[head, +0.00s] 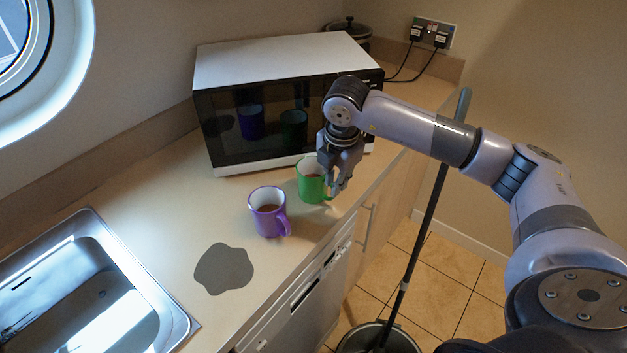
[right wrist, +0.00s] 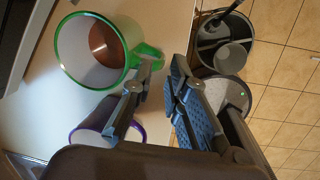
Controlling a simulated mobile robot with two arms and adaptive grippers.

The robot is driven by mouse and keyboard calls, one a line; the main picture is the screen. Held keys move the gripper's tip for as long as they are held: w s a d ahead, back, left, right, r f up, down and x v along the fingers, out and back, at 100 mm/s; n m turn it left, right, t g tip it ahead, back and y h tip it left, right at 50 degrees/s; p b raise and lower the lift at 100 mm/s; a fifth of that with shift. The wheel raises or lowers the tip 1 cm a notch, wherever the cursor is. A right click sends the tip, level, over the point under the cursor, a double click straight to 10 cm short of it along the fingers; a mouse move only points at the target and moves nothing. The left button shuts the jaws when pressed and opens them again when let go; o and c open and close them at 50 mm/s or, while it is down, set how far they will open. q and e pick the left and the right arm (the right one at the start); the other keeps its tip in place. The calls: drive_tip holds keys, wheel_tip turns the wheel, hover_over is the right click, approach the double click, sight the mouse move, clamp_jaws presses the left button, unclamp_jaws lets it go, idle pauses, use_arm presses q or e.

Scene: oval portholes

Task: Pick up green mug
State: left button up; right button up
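The green mug (head: 312,180) stands upright on the counter in front of the microwave, with brown liquid inside. In the right wrist view the green mug (right wrist: 95,50) is at upper left, its handle pointing toward my fingers. My right gripper (head: 340,184) is at the mug's right side and hides part of it. In the right wrist view my right gripper (right wrist: 155,88) has its fingers apart with nothing between them. The handle is just beyond the left finger's tip; I cannot tell whether they touch. My left gripper is not in view.
A purple mug (head: 268,211) stands close to the left of the green mug. The microwave (head: 270,100) is right behind. A grey patch (head: 223,269) and a sink (head: 95,290) lie further left. A bucket (head: 380,338) with a mop stands on the floor beyond the counter edge.

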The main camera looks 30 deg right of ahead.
sight(332, 198)
drive_tip(key=f, duration=0.3)
drive_tip(key=w+f+p, duration=0.1)
drive_tip(key=f, duration=0.1)
drive_tip(key=shift+d+f, duration=0.15)
drive_tip(key=shift+f, duration=0.2)
drive_tip(key=shift+c, duration=0.6)
clamp_jaws()
drive_tip(key=shift+r, duration=0.25)
